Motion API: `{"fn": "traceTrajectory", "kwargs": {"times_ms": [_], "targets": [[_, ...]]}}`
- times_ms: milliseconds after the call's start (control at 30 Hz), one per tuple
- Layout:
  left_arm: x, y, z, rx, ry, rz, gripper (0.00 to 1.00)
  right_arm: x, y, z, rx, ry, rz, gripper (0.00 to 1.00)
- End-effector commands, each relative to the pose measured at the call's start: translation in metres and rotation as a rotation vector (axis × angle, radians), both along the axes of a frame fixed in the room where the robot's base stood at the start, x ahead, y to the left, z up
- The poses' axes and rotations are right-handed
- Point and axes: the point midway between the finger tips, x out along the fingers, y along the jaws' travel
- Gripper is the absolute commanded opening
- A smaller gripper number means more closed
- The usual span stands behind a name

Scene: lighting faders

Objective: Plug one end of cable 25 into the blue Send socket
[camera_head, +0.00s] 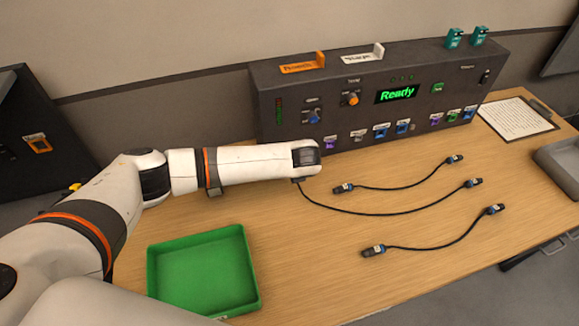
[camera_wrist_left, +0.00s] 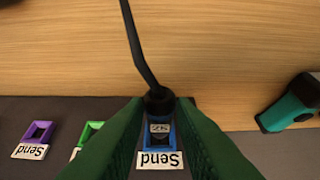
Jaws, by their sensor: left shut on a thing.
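My left gripper (camera_wrist_left: 160,125) is shut on a dark plug marked 25 (camera_wrist_left: 159,128), an end of cable 25 (camera_wrist_left: 135,45). The blue Send socket (camera_wrist_left: 172,138), with a white Send label (camera_wrist_left: 160,160), is right at the plug in the left wrist view. I cannot tell whether the plug is in it or just in front of it. In the head view my left wrist hides the gripper, this plug and the socket at the console's lower left. The cable (camera_head: 400,213) runs to its free plug (camera_head: 473,183) on the table. My right gripper is not in view.
A purple socket (camera_wrist_left: 38,132) and a green socket (camera_wrist_left: 90,130) sit beside the blue one. A teal and black object (camera_wrist_left: 290,105) is at the right. Two other cables (camera_head: 400,188) (camera_head: 440,247) and a green tray (camera_head: 250,268) lie on the table. The console (camera_head: 265,110) shows Ready.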

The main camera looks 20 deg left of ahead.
Motion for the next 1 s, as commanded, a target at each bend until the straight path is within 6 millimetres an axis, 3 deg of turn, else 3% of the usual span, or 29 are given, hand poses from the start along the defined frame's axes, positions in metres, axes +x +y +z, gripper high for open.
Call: {"fn": "traceTrajectory", "kwargs": {"times_ms": [1000], "targets": [[0.0076, 0.0048, 0.0006, 0.000, 0.000, 0.000, 0.00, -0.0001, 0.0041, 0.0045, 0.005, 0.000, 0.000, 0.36]]}}
